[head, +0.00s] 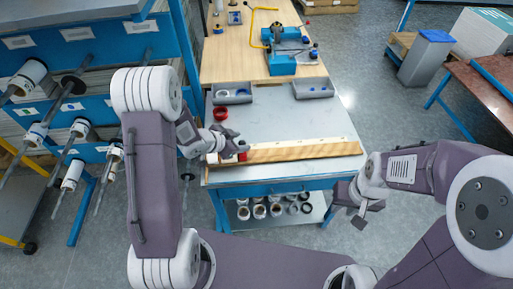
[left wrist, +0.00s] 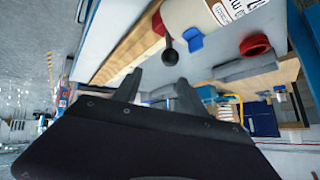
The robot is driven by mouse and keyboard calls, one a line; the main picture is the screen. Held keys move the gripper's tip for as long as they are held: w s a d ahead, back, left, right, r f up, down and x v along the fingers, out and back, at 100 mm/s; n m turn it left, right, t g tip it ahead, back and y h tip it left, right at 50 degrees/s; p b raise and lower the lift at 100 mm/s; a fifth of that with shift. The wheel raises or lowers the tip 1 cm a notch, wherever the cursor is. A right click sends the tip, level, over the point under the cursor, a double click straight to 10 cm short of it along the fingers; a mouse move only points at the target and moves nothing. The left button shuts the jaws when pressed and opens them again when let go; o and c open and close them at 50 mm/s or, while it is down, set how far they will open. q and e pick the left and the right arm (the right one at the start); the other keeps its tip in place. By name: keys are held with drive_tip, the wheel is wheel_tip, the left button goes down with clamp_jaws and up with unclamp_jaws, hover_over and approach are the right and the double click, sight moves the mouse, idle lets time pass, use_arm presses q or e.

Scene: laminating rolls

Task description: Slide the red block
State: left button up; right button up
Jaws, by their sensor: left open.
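The red block (head: 242,156) is small and sits on the wooden strip (head: 305,151), near its left end. In the left wrist view a red piece (left wrist: 158,23) shows at the end of the white roll (left wrist: 190,14), beside a black knob (left wrist: 169,54). My left gripper (head: 241,147) is open, at the block in the head view. In the left wrist view its fingertips (left wrist: 159,85) are apart with nothing between them, and the red piece lies beyond them. My right gripper (head: 346,214) hangs off the table's front right corner, with its fingers apart and empty.
A blue machine (head: 290,57) stands on the wooden bench behind. A rack of rolls (head: 70,85) is at left. The tabletop's middle is clear.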

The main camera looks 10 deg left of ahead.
sight(242, 143)
use_arm(q)
drive_tip(key=a, duration=0.1)
drive_tip(key=a+f, duration=0.1)
drive_tip(key=shift+s+a+f, duration=0.15)
drive_tip(key=shift+a+f, duration=0.15)
drive_tip(key=shift+a, duration=0.1)
drive_tip(key=shift+a+f, duration=0.1)
drive_tip(key=shift+f, duration=0.05)
drive_tip(key=w+d+f, duration=0.3)
drive_tip(key=x, duration=0.3)
drive_tip(key=shift+w+a+f, duration=0.2)
drive_tip(key=shift+w+f, duration=0.15)
drive_tip(key=shift+f, duration=0.05)
drive_tip(key=shift+d, duration=0.15)
use_arm(e)
drive_tip(key=shift+a, duration=0.7)
use_arm(q)
clamp_jaws()
